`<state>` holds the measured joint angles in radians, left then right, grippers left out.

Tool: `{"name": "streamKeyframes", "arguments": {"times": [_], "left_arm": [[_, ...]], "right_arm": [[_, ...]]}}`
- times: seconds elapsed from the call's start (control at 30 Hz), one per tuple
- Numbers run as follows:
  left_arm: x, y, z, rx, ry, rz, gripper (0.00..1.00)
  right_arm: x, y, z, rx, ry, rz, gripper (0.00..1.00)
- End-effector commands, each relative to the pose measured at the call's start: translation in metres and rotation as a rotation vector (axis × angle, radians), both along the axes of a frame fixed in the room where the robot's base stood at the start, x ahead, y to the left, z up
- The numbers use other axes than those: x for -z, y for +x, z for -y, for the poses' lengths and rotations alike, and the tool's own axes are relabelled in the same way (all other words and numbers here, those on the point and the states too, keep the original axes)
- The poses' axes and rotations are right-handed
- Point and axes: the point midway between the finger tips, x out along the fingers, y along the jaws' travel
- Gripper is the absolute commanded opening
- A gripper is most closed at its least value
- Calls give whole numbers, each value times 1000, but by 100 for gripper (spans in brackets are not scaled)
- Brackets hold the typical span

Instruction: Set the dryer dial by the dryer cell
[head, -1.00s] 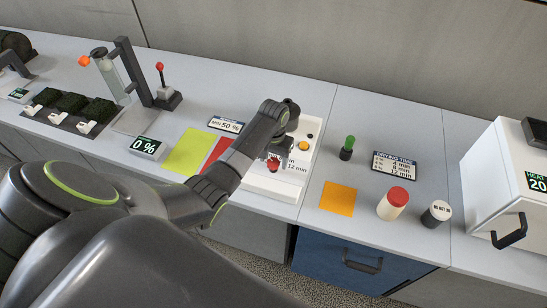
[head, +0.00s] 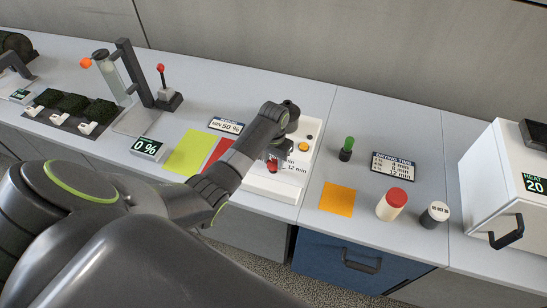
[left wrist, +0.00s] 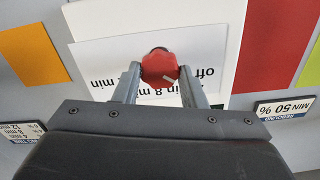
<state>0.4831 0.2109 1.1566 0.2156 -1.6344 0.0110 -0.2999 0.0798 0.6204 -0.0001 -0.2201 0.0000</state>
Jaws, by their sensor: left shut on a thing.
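The red dryer dial (left wrist: 160,66) sits on a white panel (left wrist: 215,45) printed with minute settings such as "8 min" and "off". It also shows in the head view (head: 272,166), partly hidden by the gripper. My left gripper (left wrist: 158,80) is shut on the dial, one finger on each side. In the head view the panel (head: 270,187) reads "12 min" beside the dial. A drying time sign (head: 393,166) stands to the right. My right gripper is not in view.
A white heater box (head: 500,180) stands far right. Yellow and red squares, a "0 %" display (head: 148,149) and a lever lie left.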

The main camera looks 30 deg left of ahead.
Motion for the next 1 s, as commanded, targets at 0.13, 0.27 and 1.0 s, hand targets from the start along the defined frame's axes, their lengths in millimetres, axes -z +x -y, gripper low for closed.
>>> {"name": "streamKeyframes", "arguments": {"times": [0.13,0.27,1.0], "left_arm": [[-4,0,1,118,-2,0,15],[-4,0,1,240,-2,0,15],[-2,0,2,933,1,3,15]], "right_arm": [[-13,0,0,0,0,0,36],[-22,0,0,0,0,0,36],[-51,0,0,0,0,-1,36]]}}
